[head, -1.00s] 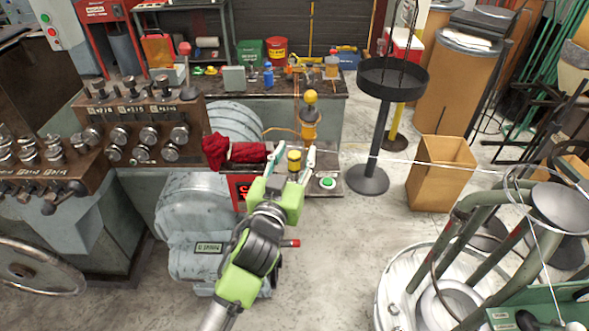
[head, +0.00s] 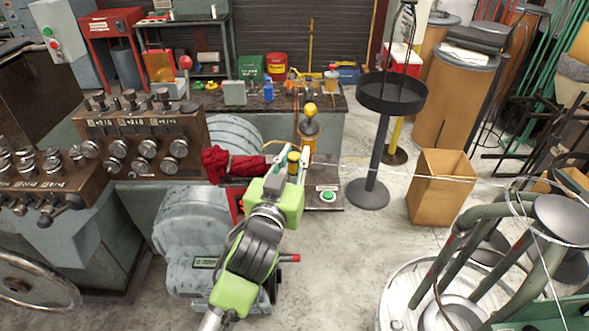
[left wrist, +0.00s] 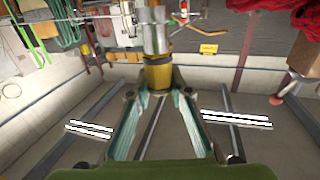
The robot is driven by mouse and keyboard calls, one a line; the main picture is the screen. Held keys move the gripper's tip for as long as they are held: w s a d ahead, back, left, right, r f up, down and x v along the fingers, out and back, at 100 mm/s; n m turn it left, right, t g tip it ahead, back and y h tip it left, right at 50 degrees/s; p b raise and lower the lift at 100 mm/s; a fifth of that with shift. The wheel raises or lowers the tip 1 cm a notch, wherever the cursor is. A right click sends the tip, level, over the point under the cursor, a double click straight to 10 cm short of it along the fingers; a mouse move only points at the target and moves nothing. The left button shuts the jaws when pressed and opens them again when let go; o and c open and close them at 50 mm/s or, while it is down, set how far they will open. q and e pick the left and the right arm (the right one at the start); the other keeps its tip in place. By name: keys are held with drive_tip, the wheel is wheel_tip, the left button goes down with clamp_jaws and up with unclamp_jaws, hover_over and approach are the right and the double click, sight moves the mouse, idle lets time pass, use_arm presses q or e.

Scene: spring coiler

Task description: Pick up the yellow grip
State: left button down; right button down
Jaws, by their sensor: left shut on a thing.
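The yellow grip (head: 293,163) is a short yellow cylinder with dark bands. It stands between the fingertips of my left gripper (head: 292,158), beside the red cloth on the low bench. In the left wrist view the yellow grip (left wrist: 158,76) is upright and centred between the tips, with a grey metal cylinder beyond it. My left gripper is shut on the yellow grip, and its fingers hide part of its sides. My right gripper is not in view.
A red cloth (head: 232,164) lies just left of the grip. A yellow ball knob (head: 310,109) on an orange post stands behind it. A green button (head: 328,196) is to the right. A black round tray stand (head: 391,94) and a cardboard box (head: 440,187) stand farther right.

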use_arm(q)
drive_tip(key=s+a+r+p, duration=0.5)
drive_tip(key=s+a+r, duration=0.3)
drive_tip(key=s+r, duration=0.2)
drive_tip(key=shift+s, duration=0.7)
